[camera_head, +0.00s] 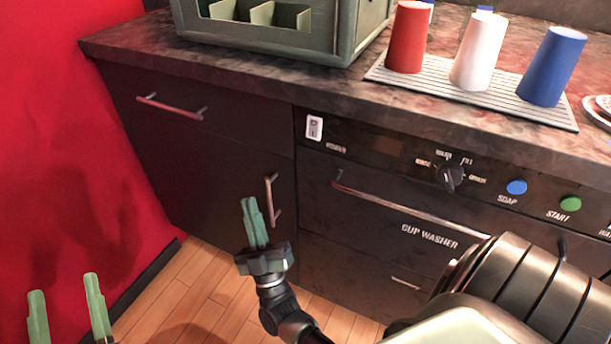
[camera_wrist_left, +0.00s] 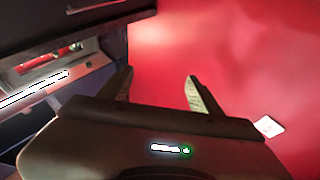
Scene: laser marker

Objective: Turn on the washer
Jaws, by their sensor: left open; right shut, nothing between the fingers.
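The cup washer (camera_head: 360,210) is a dark front built in under the counter at the right, with a long metal handle. Its control strip has a white rocker switch (camera_head: 314,127) at the left end, a black dial (camera_head: 449,176), a blue soap button (camera_head: 516,187) and a green start button (camera_head: 570,203). My right gripper (camera_head: 250,205) is shut and empty, below and left of the white switch, in front of the neighbouring cabinet. My left gripper (camera_head: 67,300) is open and empty at the lower left before the red wall; its fingers also show in the left wrist view (camera_wrist_left: 158,85).
A green crate-like box (camera_head: 265,35) and a ribbed mat (camera_head: 500,98) stand on the counter. The mat holds red (camera_head: 407,38), white (camera_head: 478,52) and blue (camera_head: 552,68) cups. A vertical cabinet handle (camera_head: 271,202) is beside my right gripper. Wooden floor (camera_head: 180,295) is open below.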

